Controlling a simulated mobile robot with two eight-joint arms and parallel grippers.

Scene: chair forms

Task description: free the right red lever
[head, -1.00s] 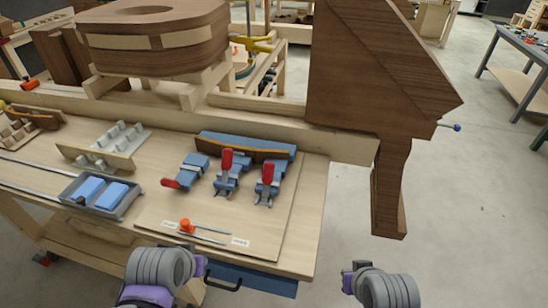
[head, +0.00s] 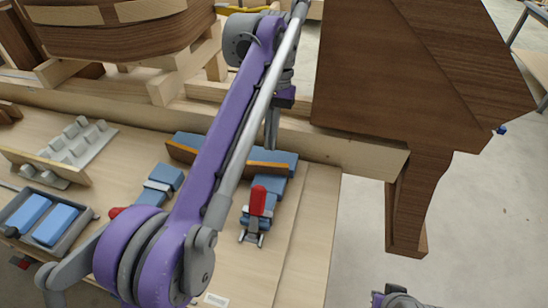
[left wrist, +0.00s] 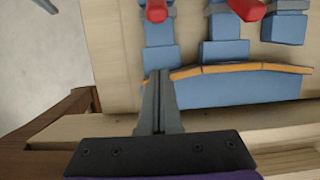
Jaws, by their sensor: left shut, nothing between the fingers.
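The right red lever (head: 258,200) stands up on its toggle clamp (head: 252,232) at the right of the blue form (head: 285,157), which bears a thin brown strip (head: 270,167). In the left wrist view this lever (left wrist: 156,10) shows at the top edge, cut off. My left gripper (head: 272,125) is shut and empty, above the strip's right end, beyond the lever and apart from it. Its closed fingers (left wrist: 158,95) show in the left wrist view, over the form's edge.
The left red lever (head: 116,212) lies low. A grey tray with blue blocks (head: 52,222) and a stepped grey rack (head: 75,148) sit at left. A big dark wooden piece (head: 390,80) stands behind at right. The board right of the lever is clear.

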